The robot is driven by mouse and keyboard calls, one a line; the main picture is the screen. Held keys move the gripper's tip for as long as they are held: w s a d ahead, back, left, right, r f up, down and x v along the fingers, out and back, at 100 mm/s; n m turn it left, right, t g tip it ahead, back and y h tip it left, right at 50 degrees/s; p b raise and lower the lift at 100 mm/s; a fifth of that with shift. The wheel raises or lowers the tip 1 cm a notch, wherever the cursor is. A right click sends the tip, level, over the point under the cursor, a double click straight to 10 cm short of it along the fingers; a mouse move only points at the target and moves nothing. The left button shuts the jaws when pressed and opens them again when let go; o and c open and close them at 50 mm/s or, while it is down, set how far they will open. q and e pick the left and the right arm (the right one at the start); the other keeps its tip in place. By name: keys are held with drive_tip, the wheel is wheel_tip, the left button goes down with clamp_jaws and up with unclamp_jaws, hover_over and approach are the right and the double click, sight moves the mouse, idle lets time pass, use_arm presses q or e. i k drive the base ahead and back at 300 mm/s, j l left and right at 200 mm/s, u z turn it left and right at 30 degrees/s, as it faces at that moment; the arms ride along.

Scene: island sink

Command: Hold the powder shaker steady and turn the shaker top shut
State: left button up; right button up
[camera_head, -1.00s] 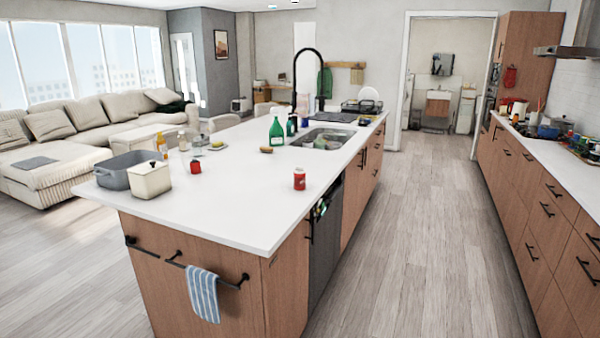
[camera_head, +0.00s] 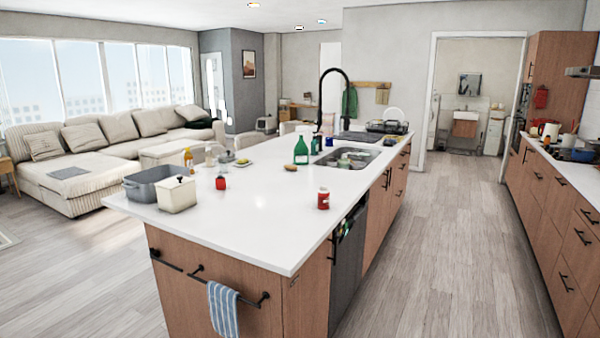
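A small red can-shaped container (camera_head: 323,199) stands upright near the right edge of the white island top (camera_head: 262,228). It looks like the powder shaker, but its top is too small to make out. Neither of my grippers shows in the head view, and nothing is touching the red container.
A grey tub (camera_head: 146,190) and white lidded canister (camera_head: 177,195) stand at the island's left end. A green bottle (camera_head: 301,150) is by the sink (camera_head: 346,158). A striped towel (camera_head: 223,309) hangs in front. Floor to the right is clear.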

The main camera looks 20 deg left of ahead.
sight(324, 189)
drive_tip(key=i+u, duration=0.1)
drive_tip(key=u, duration=0.3)
drive_tip(key=i+u, duration=0.1)
drive_tip(key=u, duration=0.65)
drive_tip(key=i+l+u, duration=0.15)
drive_tip(key=u, duration=0.25)
drive_tip(key=i+l+u, duration=0.2)
drive_tip(key=l, duration=0.2)
drive_tip(key=i+l+u, duration=0.25)
drive_tip(key=l, duration=0.15)
drive_tip(key=i+l+u, duration=0.2)
drive_tip(key=l, duration=0.2)
drive_tip(key=l+u, duration=0.2)
drive_tip(key=l, duration=0.25)
drive_tip(key=i+l+u, duration=0.2)
drive_tip(key=l, duration=0.3)
drive_tip(key=l+u, duration=0.25)
drive_tip(key=l, duration=0.2)
